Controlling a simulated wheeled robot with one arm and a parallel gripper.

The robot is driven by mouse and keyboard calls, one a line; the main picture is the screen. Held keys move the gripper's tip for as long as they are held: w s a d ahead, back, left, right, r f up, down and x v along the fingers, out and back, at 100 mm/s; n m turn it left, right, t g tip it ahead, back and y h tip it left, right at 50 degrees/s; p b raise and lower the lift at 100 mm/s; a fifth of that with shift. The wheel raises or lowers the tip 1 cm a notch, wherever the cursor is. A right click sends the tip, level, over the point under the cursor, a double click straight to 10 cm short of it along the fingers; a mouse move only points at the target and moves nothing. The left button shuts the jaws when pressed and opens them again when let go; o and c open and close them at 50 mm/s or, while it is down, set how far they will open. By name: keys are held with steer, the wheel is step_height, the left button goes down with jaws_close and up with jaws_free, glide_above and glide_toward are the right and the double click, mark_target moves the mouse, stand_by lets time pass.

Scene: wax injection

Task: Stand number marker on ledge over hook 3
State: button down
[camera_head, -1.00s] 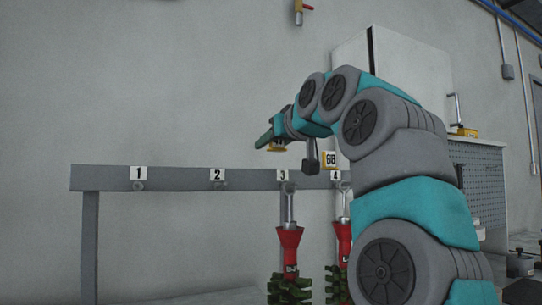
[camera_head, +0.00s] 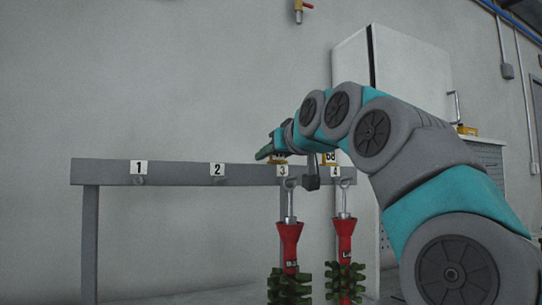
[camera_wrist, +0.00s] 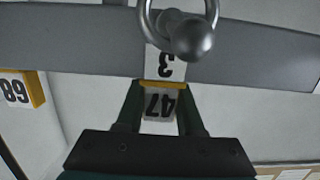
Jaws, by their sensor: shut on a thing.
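My gripper (camera_head: 268,154) is shut on a number marker (camera_head: 279,161), low over the ledge of the grey rail right above hook 3. In the wrist view, which is upside down, the marker (camera_wrist: 159,105) reads 47, has a yellow edge and sits between the two dark green fingers. Its yellow edge lies close to the rail's top edge, in line with the white label 3 (camera_wrist: 166,64). I cannot tell whether it touches the ledge. Hook 3 (camera_head: 289,183) carries a red-and-green hanging piece (camera_head: 290,243).
A yellow marker 68 (camera_head: 330,157) stands on the ledge over label 4 (camera_head: 335,171); it also shows in the wrist view (camera_wrist: 20,89). A second red-and-green piece (camera_head: 345,240) hangs from hook 4. The ledge over labels 1 (camera_head: 138,167) and 2 (camera_head: 217,170) is clear.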

steer(key=shift+f, duration=0.1)
steer(key=c, duration=0.5)
jaws_free()
steer(key=shift+c, duration=0.2)
steer(key=b+v, duration=0.1)
steer(key=v, duration=1.1)
